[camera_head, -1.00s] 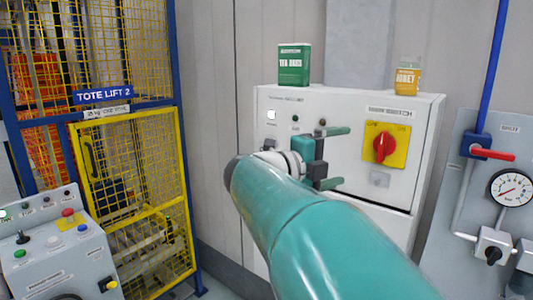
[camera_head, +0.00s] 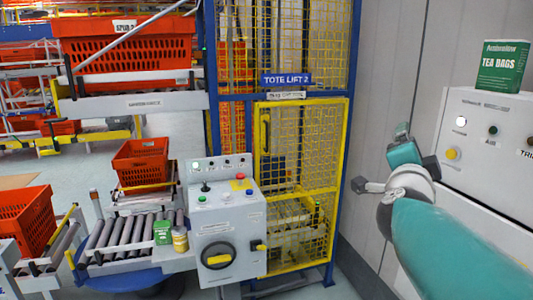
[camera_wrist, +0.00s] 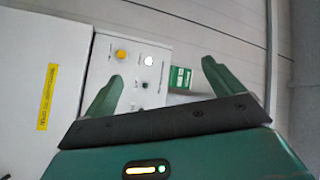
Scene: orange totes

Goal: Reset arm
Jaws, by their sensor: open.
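My gripper (camera_head: 382,160) is at the right of the head view, at the end of my teal arm, in front of the white cabinet (camera_head: 480,150). In the wrist view my gripper (camera_wrist: 162,70) shows two green fingers spread wide apart with nothing between them. Beyond the fingers are the cabinet's front panel (camera_wrist: 135,85), tilted in the picture, and a green box (camera_wrist: 180,78). In the head view this tea bags box (camera_head: 503,67) stands on top of the cabinet.
A grey control console (camera_head: 225,215) stands before the yellow mesh tote lift (camera_head: 300,150). A green box (camera_head: 162,231) and a yellow jar (camera_head: 180,239) sit beside a roller conveyor (camera_head: 115,235). Orange totes (camera_head: 140,162) are at left. A grey wall runs behind my gripper.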

